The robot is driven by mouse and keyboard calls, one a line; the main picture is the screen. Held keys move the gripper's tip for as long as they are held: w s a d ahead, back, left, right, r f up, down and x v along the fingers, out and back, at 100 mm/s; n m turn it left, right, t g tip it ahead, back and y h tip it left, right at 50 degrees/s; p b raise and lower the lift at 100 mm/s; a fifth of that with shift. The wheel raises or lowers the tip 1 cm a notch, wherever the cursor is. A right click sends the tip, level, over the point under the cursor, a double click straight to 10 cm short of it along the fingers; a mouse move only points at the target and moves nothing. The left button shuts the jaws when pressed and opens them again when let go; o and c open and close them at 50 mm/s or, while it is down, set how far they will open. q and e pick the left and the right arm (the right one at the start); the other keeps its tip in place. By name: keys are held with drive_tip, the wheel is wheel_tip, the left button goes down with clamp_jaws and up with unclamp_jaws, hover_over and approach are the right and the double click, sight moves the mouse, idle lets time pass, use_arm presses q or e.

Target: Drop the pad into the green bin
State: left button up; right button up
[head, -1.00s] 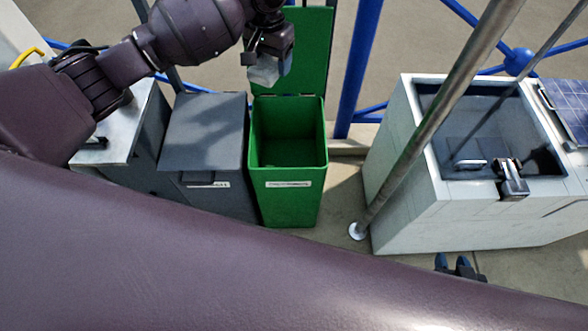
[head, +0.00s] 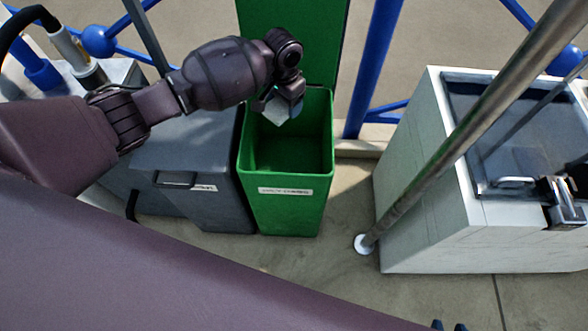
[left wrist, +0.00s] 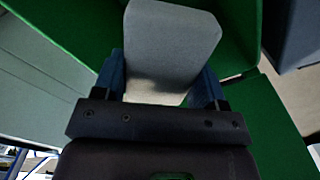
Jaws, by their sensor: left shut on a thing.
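The pad (head: 277,111) is a pale grey block. My left gripper (head: 285,98) is shut on it and holds it over the opening of the green bin (head: 287,205), near its back left. In the left wrist view the pad (left wrist: 168,45) sits between two blue fingers (left wrist: 160,85), with green bin walls around it. The bin's green lid (head: 290,40) stands up behind the opening. The pad's exact height relative to the rim is hard to tell. The tips of my right gripper (head: 449,326) show at the bottom edge, apart with nothing visible between them.
A grey bin (head: 190,150) with a closed lid stands directly left of the green bin. A slanting metal pole (head: 455,140) rises right of it, before a white cabinet with a sink (head: 430,200). Blue tubes (head: 373,70) stand behind. Bare floor lies between bin and pole.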

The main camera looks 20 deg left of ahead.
use_arm(q)
wheel_tip(320, 180, down, 5)
drive_tip(key=b, duration=0.2)
drive_tip(key=shift+f+b, duration=0.15)
drive_tip(key=shift+b, duration=0.15)
drive_tip(key=o, duration=0.9)
use_arm(e)
drive_tip(key=shift+w+a+f+n, duration=0.2)
drive_tip(key=shift+w+a+n, duration=0.15)
drive_tip(key=shift+w+n, duration=0.15)
